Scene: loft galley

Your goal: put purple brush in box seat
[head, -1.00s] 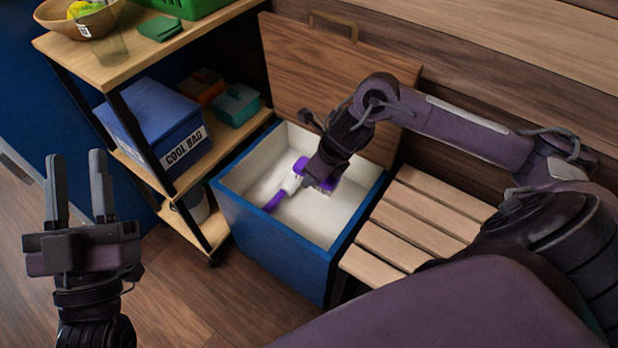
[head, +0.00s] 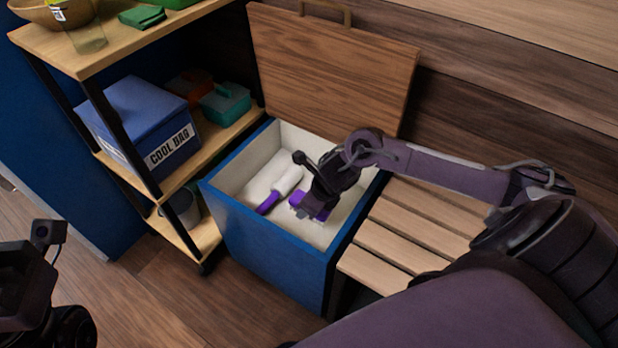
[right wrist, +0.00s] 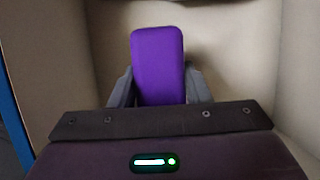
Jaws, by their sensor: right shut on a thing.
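The purple brush (right wrist: 157,66) is gripped between the two fingers of my right gripper (right wrist: 160,90), in the right wrist view. In the head view my right gripper (head: 316,203) is down inside the open blue box seat (head: 262,240), with purple of the brush at its tip. I cannot tell whether the brush touches the box floor. The wooden lid (head: 330,70) stands raised at the back. My left gripper (head: 42,240) is cut off by the left edge of the head view, its jaw opening unclear.
A white roller with a purple handle (head: 288,180) lies in the box, left of my right gripper. A slatted bench (head: 400,235) adjoins the box on the right. A shelf trolley (head: 160,190) with a cool bag (head: 140,115) stands on the left.

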